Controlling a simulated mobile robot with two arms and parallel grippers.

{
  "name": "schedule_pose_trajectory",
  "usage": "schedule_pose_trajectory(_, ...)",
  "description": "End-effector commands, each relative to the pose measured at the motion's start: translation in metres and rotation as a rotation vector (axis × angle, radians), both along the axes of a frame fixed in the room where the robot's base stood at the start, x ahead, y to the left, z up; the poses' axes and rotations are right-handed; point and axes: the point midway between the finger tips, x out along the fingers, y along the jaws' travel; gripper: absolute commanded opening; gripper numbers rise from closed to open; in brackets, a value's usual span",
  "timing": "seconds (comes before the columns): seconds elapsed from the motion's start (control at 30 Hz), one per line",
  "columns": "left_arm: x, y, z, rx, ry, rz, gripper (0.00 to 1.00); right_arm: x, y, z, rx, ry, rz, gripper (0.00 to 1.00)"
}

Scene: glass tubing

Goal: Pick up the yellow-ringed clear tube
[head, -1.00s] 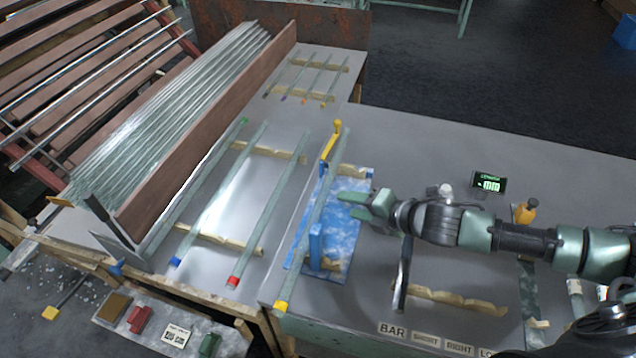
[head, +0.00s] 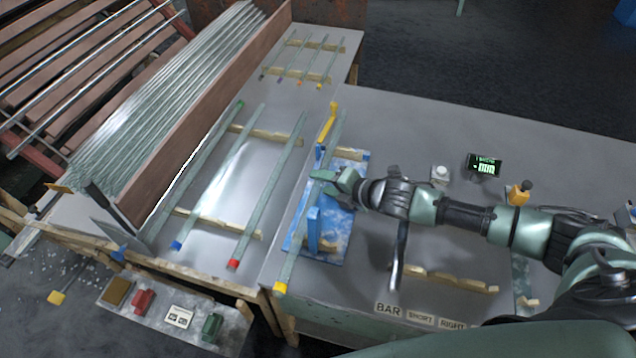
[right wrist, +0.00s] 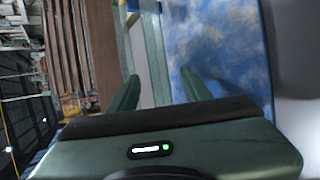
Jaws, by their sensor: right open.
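The clear tube with a yellow ring (head: 296,241) lies slanted along the blue fixture (head: 330,240), its ringed end over the table's front edge. My right gripper (head: 325,181) reaches in from the right and is open at the tube's middle. Its fingertips are at the tube; the head view does not clearly show whether they touch it. In the right wrist view, the two fingers (right wrist: 160,88) are apart, with a pale greenish strip of tube (right wrist: 155,45) between them. My left gripper is not in view.
Tubes with green (head: 200,160), blue (head: 215,185) and red (head: 268,195) rings lie on wooden rests to the left. A small display (head: 484,165) is at right. The table behind the gripper is mostly clear.

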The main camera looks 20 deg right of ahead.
Motion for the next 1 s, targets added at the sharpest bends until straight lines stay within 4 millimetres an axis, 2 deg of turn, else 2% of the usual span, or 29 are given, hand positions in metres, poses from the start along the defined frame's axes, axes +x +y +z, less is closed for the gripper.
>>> schedule_pose_trajectory(0.03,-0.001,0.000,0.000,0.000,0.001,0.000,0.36,0.000,0.000,0.000,0.000,0.000,0.000,0.49)
schedule_pose_trajectory(0.07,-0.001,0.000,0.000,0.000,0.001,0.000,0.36,0.000,0.000,0.000,0.000,0.000,0.000,0.43)
schedule_pose_trajectory(0.2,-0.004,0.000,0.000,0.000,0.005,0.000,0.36,0.000,0.000,0.000,0.000,0.000,0.000,0.04)
schedule_pose_trajectory(0.23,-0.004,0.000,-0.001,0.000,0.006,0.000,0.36,0.000,0.000,0.000,0.000,0.000,0.000,0.00)
schedule_pose_trajectory(0.57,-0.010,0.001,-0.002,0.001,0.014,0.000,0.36,0.000,-0.001,0.001,0.000,-0.001,-0.001,0.00)
schedule_pose_trajectory(0.77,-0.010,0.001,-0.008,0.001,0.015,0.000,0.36,0.000,-0.001,0.013,0.000,-0.004,0.000,0.00)
schedule_pose_trajectory(1.0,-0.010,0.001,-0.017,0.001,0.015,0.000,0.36,-0.035,0.024,0.009,0.004,0.003,0.003,0.00)
